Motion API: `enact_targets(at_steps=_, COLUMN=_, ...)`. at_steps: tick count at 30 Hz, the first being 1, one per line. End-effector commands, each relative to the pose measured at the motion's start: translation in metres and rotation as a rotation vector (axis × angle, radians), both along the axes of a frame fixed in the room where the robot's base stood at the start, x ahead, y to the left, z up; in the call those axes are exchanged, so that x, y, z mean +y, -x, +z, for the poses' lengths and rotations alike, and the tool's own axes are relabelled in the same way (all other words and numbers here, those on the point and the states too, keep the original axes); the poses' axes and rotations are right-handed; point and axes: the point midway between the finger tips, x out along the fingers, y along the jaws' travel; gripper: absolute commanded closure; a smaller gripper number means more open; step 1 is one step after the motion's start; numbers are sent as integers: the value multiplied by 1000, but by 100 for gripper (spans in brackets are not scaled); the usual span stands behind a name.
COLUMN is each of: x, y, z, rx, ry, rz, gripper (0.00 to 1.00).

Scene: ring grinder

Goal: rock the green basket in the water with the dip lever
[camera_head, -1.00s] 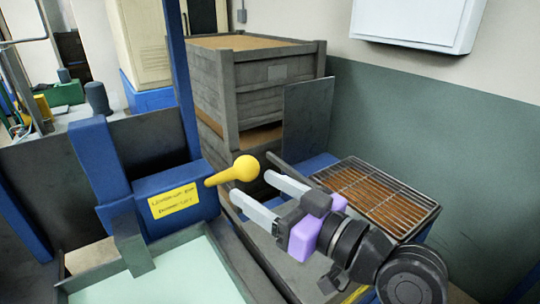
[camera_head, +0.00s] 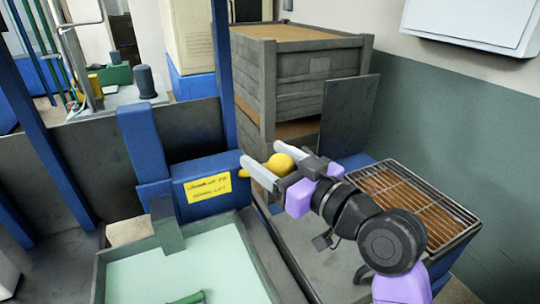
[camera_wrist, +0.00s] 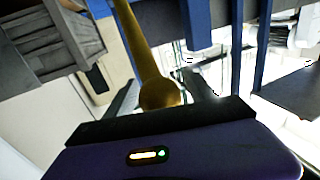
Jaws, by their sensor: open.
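The dip lever ends in a yellow ball knob (camera_head: 281,164) on a yellow rod, out of the right of a blue housing with a yellow label (camera_head: 209,188). My gripper (camera_head: 260,154) is open, with its two pale fingers pointing left at the lever. The knob appears to lie between the fingers; I cannot tell whether either touches it. In the wrist view the knob (camera_wrist: 160,95) is close ahead of my gripper, its rod running away upward. A small green part (camera_head: 190,298), apparently the basket, shows at the bottom edge in the water tank (camera_head: 252,270); the rest is out of frame.
A wire rack (camera_head: 415,205) over a brown tray stands right of my arm. A grey slatted crate (camera_head: 300,85) and an upright dark panel (camera_head: 347,115) stand behind. A blue post (camera_head: 222,60) rises behind the housing.

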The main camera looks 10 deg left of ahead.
Motion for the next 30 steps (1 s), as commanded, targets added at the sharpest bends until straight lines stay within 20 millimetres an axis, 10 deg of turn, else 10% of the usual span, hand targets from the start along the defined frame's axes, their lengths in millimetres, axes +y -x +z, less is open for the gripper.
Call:
enact_targets(at_steps=5, x=0, y=0, z=0, rx=0, ry=0, rz=0, gripper=36)
enact_targets(at_steps=15, x=0, y=0, z=0, rx=1, ry=-1, rz=0, gripper=100)
enact_targets(at_steps=30, x=-5, y=8, z=-20, rx=-40, ry=-28, rz=0, gripper=100)
